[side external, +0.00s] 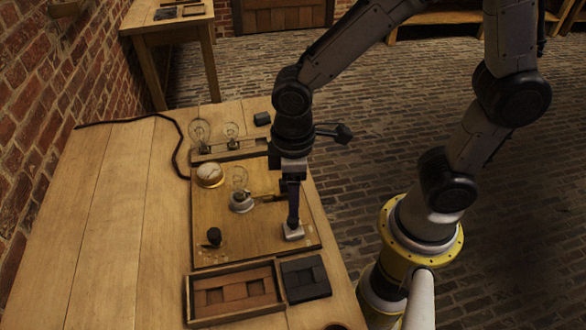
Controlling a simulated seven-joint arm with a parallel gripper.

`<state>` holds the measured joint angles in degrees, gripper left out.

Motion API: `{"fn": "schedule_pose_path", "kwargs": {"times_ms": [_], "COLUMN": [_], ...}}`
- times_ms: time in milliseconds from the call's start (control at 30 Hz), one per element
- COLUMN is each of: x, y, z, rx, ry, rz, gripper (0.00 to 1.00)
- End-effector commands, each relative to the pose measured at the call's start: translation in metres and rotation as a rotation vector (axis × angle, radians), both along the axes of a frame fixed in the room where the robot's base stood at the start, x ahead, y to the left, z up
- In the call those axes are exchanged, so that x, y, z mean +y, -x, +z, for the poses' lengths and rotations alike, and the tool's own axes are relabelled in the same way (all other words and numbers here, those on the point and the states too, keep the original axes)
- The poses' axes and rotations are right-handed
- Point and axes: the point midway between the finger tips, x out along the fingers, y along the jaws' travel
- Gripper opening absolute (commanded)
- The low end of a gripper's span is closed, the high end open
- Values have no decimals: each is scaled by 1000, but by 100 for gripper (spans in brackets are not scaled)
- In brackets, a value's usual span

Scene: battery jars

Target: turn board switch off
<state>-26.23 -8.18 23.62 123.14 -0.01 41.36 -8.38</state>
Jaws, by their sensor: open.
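A wooden board (222,215) lies on the workbench. It carries a round dial meter (210,175), a glass bulb in a socket (241,200), and a small black knob (214,237) at its front left. A brass-coloured bar (266,198) runs from near the bulb toward my gripper; it may be part of the switch, but I cannot tell. My gripper (293,232) points down over the board's right side, its light fingertips low near the surface. It is open, though the gap hardly shows from here. I cannot tell whether it touches anything. The gripper hides part of the board's right side.
A wooden tray (190,300) with brown blocks and a dark tray (306,278) stand in front of the board. A dark cable (180,150) crosses the bench. The bench's left side is clear.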

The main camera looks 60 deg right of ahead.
Motion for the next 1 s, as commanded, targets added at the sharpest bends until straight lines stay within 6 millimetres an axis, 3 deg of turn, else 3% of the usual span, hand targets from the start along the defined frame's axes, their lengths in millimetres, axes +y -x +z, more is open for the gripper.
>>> {"fn": "schedule_pose_path", "kwargs": {"times_ms": [100, 300, 500, 833, 933, 1000], "x": [1, 0, 0, -1, -9, -23], "y": [-1, -1, 0, 0, -5, -7], "z": [27, 58, 70, 71, 78, 94], "rx": [-6, -4, -1, 0, -25, -77], "ry": [-3, -1, -1, 0, -11, -34], "rz": [0, 0, 1, -2, -38, -90], "gripper": [62, 62, 62, 62, 62, 62]}}
